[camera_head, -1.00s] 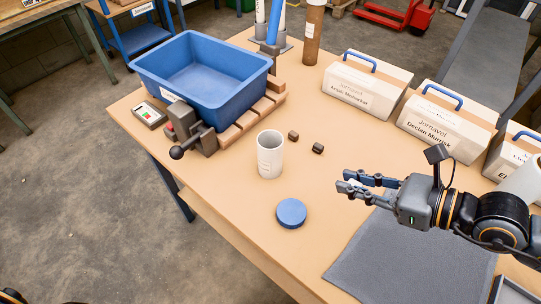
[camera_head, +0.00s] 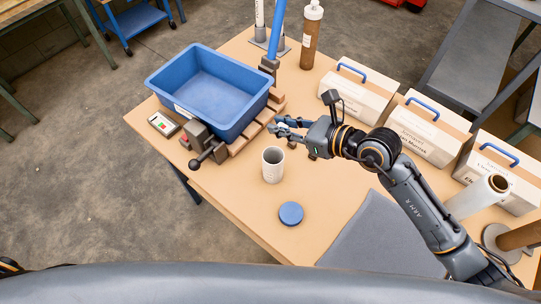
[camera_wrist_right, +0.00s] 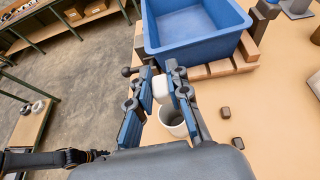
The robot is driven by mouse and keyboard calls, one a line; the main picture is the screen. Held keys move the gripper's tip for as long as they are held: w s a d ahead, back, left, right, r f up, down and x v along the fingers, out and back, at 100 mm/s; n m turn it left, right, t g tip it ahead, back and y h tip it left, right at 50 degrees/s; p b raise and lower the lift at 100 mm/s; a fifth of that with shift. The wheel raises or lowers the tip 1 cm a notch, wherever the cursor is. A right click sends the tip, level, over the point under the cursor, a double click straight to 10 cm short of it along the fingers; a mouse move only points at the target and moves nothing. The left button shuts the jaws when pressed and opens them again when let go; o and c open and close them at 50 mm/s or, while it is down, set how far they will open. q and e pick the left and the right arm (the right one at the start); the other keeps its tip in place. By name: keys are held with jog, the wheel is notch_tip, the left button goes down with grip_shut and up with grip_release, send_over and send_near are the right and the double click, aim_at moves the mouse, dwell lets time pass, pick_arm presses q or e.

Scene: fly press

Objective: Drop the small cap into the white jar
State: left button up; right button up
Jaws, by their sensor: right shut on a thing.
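The white jar (camera_head: 272,168) stands upright and open-topped on the wooden table. My right gripper (camera_head: 278,127) is above the table, near the jar's rim and behind it in the head view. In the right wrist view its fingers (camera_wrist_right: 160,90) are shut on a small white cap (camera_wrist_right: 161,89). The jar (camera_wrist_right: 174,122) shows below and between the fingers there, partly hidden by them. The cap is apart from the jar and above it. My left gripper is not in view.
A blue bin (camera_head: 211,90) stands on wooden slats (camera_head: 262,116) behind the jar. A blue round lid (camera_head: 291,213) lies in front of it. Two small dark blocks (camera_wrist_right: 225,113) lie close by. White boxes with blue handles (camera_head: 430,127) line the right side. A grey mat (camera_head: 375,240) lies at front right.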

notch_tip(320, 180, down, 6)
jog(key=b, duration=0.5)
jog(key=o, duration=0.8)
jog(key=shift+a, duration=0.1)
jog(key=shift+o, duration=0.2)
jog(key=v, duration=1.2)
jog(key=shift+f, duration=0.1)
